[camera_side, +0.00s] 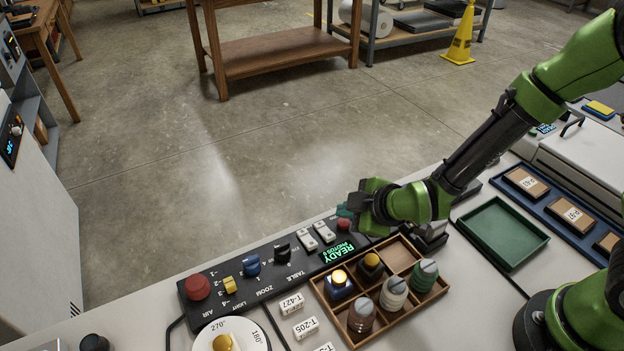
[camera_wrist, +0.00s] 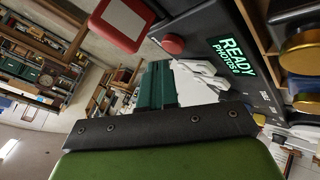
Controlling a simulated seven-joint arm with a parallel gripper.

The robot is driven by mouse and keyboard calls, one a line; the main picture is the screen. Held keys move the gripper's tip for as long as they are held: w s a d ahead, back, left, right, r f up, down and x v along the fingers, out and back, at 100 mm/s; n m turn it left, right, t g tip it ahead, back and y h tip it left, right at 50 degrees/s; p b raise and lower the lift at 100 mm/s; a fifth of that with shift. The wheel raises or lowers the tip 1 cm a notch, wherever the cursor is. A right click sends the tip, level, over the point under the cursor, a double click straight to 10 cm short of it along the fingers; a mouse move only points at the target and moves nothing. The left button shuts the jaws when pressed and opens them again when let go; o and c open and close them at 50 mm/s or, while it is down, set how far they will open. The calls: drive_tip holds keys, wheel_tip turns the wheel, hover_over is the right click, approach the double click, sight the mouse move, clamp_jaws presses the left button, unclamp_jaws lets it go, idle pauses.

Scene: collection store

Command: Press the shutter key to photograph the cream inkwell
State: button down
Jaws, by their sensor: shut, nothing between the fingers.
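The control panel (camera_side: 215,308) carries two white keys (camera_side: 316,236), a small red button (camera_side: 343,224) and a lit display (camera_side: 339,253) reading READY. I cannot read which key is the shutter. My gripper (camera_side: 345,211) is shut and empty, over the panel's right end near the red button. In the wrist view its teal fingers (camera_wrist: 157,84) appear beside the white keys (camera_wrist: 200,80); contact cannot be told. A gold-topped item (camera_side: 222,342) stands on the white turntable (camera_side: 247,329); its body is cut off, so I cannot confirm it is the cream inkwell.
A wooden compartment tray (camera_side: 340,327) in front of the panel holds gold-lidded inkwells and ridged items in brown, white and green. A large red knob (camera_side: 197,287), a yellow switch (camera_side: 229,284) and a blue knob (camera_side: 252,265) sit leftward. An empty green tray (camera_side: 502,233) lies right.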

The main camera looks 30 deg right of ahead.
sight(346, 225)
drive_tip(key=shift+f, duration=0.35)
drive_tip(key=shift+f, duration=0.45)
idle(0.5)
idle(0.4)
drive_tip(key=shift+r, duration=0.9)
drive_tip(key=shift+r, duration=2.5)
